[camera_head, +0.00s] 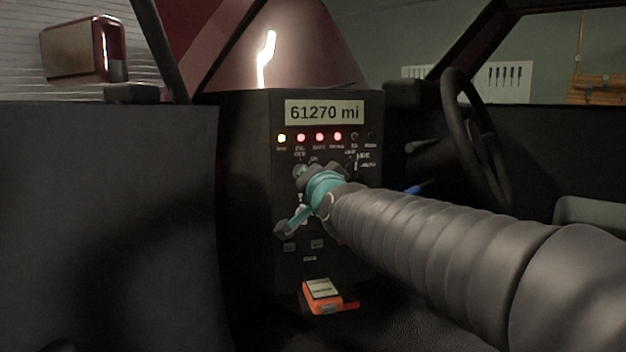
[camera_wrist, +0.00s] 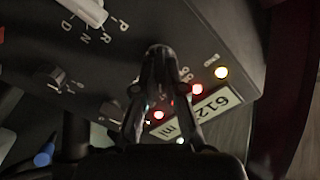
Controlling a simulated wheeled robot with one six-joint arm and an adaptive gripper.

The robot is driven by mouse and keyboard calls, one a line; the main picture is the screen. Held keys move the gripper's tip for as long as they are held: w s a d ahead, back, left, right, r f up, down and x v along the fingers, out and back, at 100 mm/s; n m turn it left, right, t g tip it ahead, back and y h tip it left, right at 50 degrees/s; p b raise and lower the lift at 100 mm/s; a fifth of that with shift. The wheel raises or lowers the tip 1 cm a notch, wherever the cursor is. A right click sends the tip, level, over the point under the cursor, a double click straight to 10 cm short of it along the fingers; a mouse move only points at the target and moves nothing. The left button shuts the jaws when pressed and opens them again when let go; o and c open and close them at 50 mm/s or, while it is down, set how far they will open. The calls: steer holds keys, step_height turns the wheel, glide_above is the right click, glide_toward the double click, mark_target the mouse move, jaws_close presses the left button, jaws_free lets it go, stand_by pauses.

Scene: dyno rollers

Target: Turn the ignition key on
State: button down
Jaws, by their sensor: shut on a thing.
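The dark dashboard panel (camera_head: 335,255) stands in the middle of the head view, with a lit odometer (camera_head: 324,112) reading 61270 mi. My gripper (camera_head: 303,173) is at the panel's face, below the row of lights. In the wrist view its fingers (camera_wrist: 161,55) are drawn together with their tips against the panel. They are shut on the ignition key, which the fingers mostly hide; its exact angle cannot be told. Below the odometer, one yellow light (camera_head: 282,138) and several red lights (camera_head: 319,137) glow; those at the right end look dark.
A gear selector (camera_wrist: 88,12) with P, R, N, D marks and a small knob (camera_wrist: 48,79) are near my fingers. The steering wheel (camera_head: 474,140) stands to the right. An orange-red device (camera_head: 325,296) sits below the panel. My arm covers the lower right.

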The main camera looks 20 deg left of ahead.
steer(key=c, duration=1.2)
jaws_free()
steer(key=shift+c, duration=0.2)
steer(key=v, duration=1.2)
steer(key=shift+s+a+f, duration=0.1)
steer(key=shift+a, duration=0.05)
